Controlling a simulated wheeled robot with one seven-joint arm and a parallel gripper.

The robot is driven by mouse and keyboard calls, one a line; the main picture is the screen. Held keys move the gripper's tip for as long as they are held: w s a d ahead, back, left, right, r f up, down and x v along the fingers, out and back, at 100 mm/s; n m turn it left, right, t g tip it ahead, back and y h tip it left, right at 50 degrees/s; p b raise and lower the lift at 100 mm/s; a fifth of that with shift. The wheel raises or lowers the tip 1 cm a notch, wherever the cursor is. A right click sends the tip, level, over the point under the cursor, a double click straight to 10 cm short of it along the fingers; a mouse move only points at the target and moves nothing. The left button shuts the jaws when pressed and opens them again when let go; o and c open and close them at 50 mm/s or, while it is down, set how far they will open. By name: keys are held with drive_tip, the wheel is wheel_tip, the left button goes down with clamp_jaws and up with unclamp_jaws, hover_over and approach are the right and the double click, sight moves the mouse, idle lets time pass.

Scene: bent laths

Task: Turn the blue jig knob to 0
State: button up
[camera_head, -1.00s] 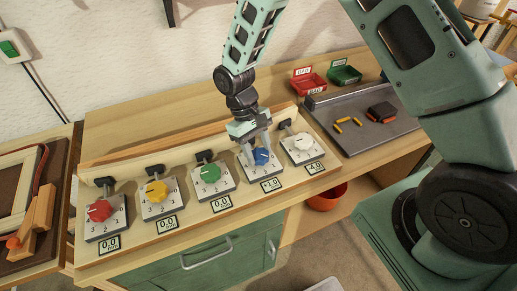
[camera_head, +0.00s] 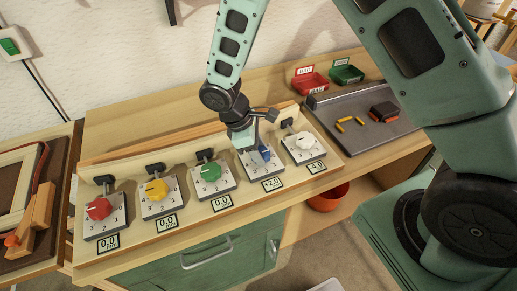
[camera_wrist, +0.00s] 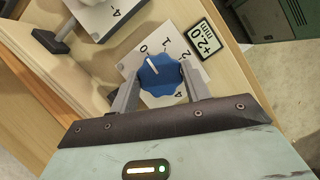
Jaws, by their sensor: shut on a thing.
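The blue jig knob (camera_head: 263,154) is on the fourth grey plate from the left, partly hidden by my gripper (camera_head: 256,150). In the wrist view the blue knob (camera_wrist: 160,74) sits between the two fingers of my gripper (camera_wrist: 158,82), which is shut on it. Its white pointer line points up and left, toward the 0 on the plate (camera_wrist: 131,68). The small display (camera_wrist: 206,40) beside it reads +2.0 mm.
Red (camera_head: 99,208), yellow (camera_head: 157,190) and green (camera_head: 211,171) knobs stand to the left, their displays reading 0.0. A white knob (camera_head: 304,141) is close on the right. A grey tray (camera_head: 345,145) lies further right.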

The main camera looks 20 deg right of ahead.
drive_tip(key=shift+n, duration=0.3)
idle(0.4)
drive_tip(key=o, duration=1)
drive_tip(key=b+v, duration=0.2)
drive_tip(key=v, duration=1.5)
drive_tip(key=shift+a+r+b, duration=0.1)
drive_tip(key=shift+a+b, duration=0.1)
drive_tip(key=shift+b, duration=0.1)
drive_tip(key=s+m+y, duration=0.1)
drive_tip(key=s+m, duration=0.1)
drive_tip(key=s, duration=0.5)
drive_tip(key=s+m+t+y, duration=0.1)
drive_tip(key=s+m+y, duration=0.1)
drive_tip(key=s, duration=0.6)
drive_tip(key=s+m+y, duration=0.1)
drive_tip(key=s+m, duration=0.1)
drive_tip(key=s, duration=0.6)
drive_tip(key=shift+d+r+t+y, duration=0.25)
drive_tip(key=shift+r+t+y, duration=0.05)
drive_tip(key=shift+t, duration=0.1)
